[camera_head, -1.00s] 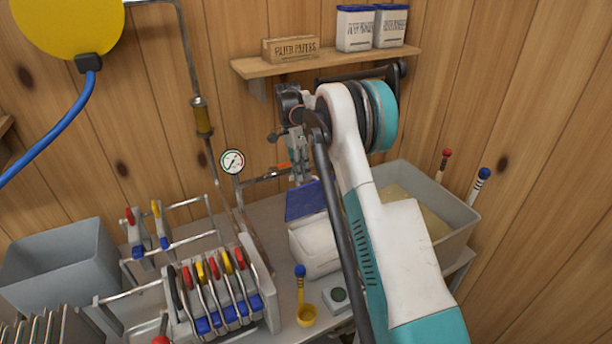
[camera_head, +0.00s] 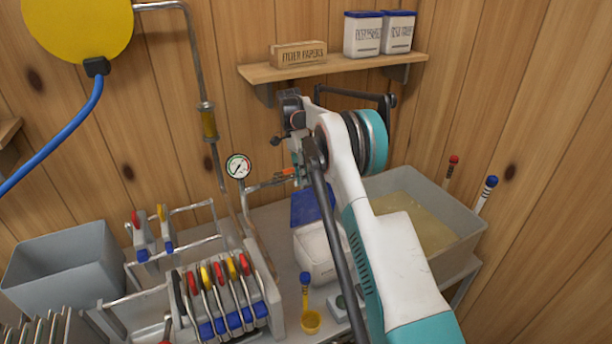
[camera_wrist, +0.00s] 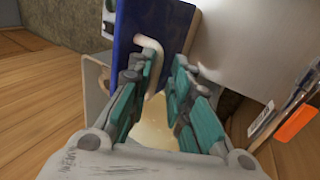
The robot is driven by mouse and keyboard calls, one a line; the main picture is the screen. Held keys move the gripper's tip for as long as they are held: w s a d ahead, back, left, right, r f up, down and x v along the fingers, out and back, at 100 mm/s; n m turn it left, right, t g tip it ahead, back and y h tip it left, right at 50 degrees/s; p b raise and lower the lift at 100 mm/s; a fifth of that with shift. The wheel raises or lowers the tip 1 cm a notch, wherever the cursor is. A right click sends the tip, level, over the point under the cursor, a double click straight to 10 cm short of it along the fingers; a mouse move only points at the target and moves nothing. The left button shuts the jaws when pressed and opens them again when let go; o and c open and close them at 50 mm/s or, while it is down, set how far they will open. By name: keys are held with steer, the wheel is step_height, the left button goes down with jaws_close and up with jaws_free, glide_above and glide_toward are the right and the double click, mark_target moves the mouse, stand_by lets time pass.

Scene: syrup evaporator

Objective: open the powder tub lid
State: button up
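The powder tub (camera_head: 316,256) is a white box on the metal bench, partly hidden by my arm. Its blue lid (camera_head: 305,208) stands raised at the tub's back side, tilted up. In the wrist view the blue lid (camera_wrist: 140,22) is a steep panel just beyond my fingers, with a pale bent strip (camera_wrist: 153,50) in front of it. Pale powder (camera_wrist: 153,128) shows below, between the fingers. My gripper (camera_wrist: 165,75) is open, its teal-padded fingers apart with nothing held between them. In the head view my gripper (camera_head: 298,178) is just above the lid, partly hidden.
A grey basin (camera_head: 470,222) of tan liquid stands right of the tub. A yellow scoop (camera_head: 310,320) and a small scale (camera_head: 338,308) lie in front. A valve rack (camera_head: 222,300) and pressure gauge (camera_head: 238,166) are left. A shelf (camera_head: 330,66) hangs above.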

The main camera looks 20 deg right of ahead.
steer(key=shift+o, duration=0.8)
steer(key=f, duration=0.1)
steer(key=w+f, duration=0.1)
steer(key=shift+w+a+f, duration=0.1)
steer(key=shift+w+f, duration=0.1)
steer(key=shift+f, duration=0.1)
steer(key=shift+s+r, duration=0.1)
steer(key=shift+r, duration=0.15)
steer(key=shift+r, duration=0.2)
steer(key=v, duration=0.7)
steer(key=shift+r, duration=0.15)
